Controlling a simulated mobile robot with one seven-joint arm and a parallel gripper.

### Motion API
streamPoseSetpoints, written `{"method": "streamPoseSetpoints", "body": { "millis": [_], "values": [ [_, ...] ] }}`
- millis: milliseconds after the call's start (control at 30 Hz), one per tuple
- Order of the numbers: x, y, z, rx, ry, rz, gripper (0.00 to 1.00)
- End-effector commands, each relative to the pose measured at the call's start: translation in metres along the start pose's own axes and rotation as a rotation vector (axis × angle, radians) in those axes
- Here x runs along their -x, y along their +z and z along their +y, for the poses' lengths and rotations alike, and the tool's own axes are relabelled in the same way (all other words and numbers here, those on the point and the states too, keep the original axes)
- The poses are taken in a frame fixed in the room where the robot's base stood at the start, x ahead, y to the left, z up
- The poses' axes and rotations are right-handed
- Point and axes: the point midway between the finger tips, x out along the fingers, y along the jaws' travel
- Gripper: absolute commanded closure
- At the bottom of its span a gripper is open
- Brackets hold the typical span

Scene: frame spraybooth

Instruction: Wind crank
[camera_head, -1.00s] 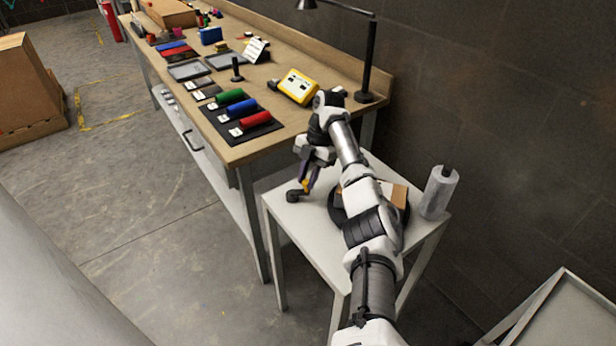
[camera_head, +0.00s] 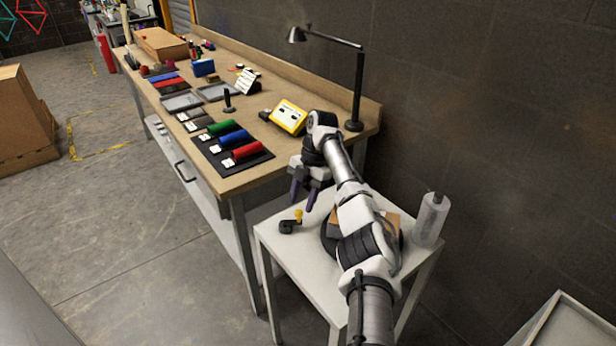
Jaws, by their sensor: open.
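A small dark crank (camera_head: 287,227) with a yellow knob (camera_head: 298,214) is at the left side of the small white table (camera_head: 290,262). My gripper (camera_head: 303,197) is open and empty, with its dark fingers pointing down. In the picture it appears just above the crank's knob, apart from it. How far it is from the knob in depth is hard to tell. My arm partly hides a black round thing and a brown box (camera_head: 392,221) on the same table.
The long wooden workbench (camera_head: 230,178) behind carries a yellow device (camera_head: 288,116), a lamp (camera_head: 358,90), coloured cylinders and trays. A dark wall (camera_head: 480,110) borders the right.

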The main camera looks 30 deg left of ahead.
Motion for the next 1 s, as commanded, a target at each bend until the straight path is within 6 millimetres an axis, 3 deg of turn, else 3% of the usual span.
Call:
{"method": "streamPoseSetpoints", "body": {
  "millis": [100,367,700,1000],
  "values": [
    [0.026,0.000,0.000,-0.003,0.001,-0.005,0.58],
    [0.071,0.000,0.000,-0.004,0.001,-0.003,0.58],
    [0.089,0.000,0.001,-0.002,0.000,-0.001,0.58],
    [0.092,0.000,0.000,0.000,0.000,0.000,0.58]
  ]
}}
